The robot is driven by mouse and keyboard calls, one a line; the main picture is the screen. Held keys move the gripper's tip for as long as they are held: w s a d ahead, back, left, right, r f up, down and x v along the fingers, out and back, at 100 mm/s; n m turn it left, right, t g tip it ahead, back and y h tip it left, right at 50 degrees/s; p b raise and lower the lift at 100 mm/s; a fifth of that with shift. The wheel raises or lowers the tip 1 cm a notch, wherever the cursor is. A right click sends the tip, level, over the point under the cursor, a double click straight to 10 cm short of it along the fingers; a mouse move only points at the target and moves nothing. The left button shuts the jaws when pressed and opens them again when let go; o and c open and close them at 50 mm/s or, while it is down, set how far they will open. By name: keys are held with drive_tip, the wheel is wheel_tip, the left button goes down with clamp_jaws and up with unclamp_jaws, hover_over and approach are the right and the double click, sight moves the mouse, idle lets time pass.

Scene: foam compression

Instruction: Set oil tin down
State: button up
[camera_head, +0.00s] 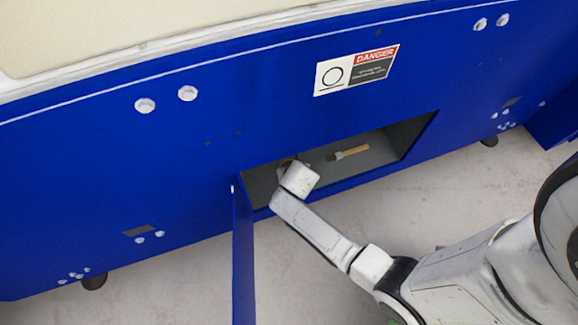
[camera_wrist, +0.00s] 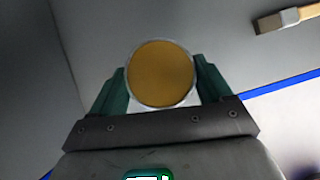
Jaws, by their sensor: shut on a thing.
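In the wrist view, the oil tin (camera_wrist: 160,73) shows as a round, yellow-brown face with a pale rim. My gripper (camera_wrist: 162,85) has its green fingers on either side of the tin and is shut on it. In the head view, my arm reaches into an open compartment (camera_head: 377,145) in the blue machine, and my wrist hides most of the gripper and tin. Whether the tin touches the compartment floor cannot be told.
A brush with a wooden handle (camera_head: 354,149) lies on the grey compartment floor to the right; it also shows in the wrist view (camera_wrist: 287,19). An open blue door (camera_head: 243,255) stands left of my arm. Grey floor between tin and brush is clear.

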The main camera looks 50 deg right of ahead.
sight(288, 164)
drive_tip(key=w+d+b, duration=0.1)
drive_tip(key=w+d, duration=0.2)
drive_tip(key=shift+w, duration=0.1)
wheel_tip(288, 164, down, 4)
drive_tip(key=b, duration=0.3)
drive_tip(key=shift+r, duration=0.3)
drive_tip(key=o, duration=1.3)
drive_tip(key=shift+c, duration=0.2)
